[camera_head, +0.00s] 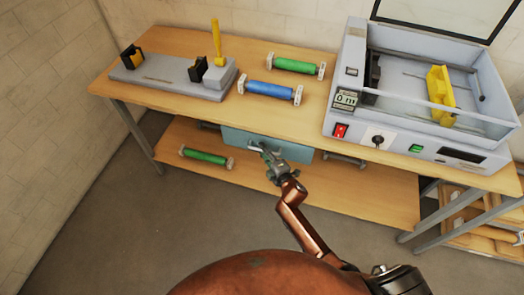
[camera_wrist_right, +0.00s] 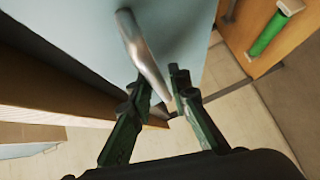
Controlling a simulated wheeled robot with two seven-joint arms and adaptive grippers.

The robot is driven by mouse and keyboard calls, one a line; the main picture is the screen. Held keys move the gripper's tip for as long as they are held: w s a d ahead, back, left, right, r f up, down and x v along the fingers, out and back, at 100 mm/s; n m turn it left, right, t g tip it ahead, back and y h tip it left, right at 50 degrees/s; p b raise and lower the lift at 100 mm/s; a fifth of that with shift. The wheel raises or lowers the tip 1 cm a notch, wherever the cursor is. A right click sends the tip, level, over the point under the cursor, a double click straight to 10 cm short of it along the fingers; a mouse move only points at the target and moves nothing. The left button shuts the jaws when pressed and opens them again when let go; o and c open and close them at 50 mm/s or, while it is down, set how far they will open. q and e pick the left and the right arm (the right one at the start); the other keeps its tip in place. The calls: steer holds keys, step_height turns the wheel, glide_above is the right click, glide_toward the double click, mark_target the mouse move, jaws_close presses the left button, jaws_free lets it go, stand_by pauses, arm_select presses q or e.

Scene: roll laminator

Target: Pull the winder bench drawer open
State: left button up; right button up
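The winder bench drawer (camera_head: 290,150) is a teal box front under the wooden bench top. Its front fills the upper part of the right wrist view (camera_wrist_right: 80,35). A grey metal bar handle (camera_wrist_right: 141,50) runs across that front. My right gripper (camera_head: 262,150) is at the drawer front, at the handle. In the right wrist view its two dark fingers (camera_wrist_right: 162,82) stand on either side of the handle's lower end, with a narrow gap showing beside the right finger. The drawer front partly hides behind the gripper in the head view. My left gripper is not in view.
The bench top (camera_head: 150,50) carries a grey winder (camera_head: 165,80), a green roll (camera_head: 296,66), a blue roll (camera_head: 270,90) and the laminator (camera_head: 400,140). Another green roll (camera_head: 205,157) lies on the lower shelf (camera_head: 370,195). The floor in front is clear.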

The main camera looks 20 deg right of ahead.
steer(key=shift+c, duration=0.4)
jaws_close()
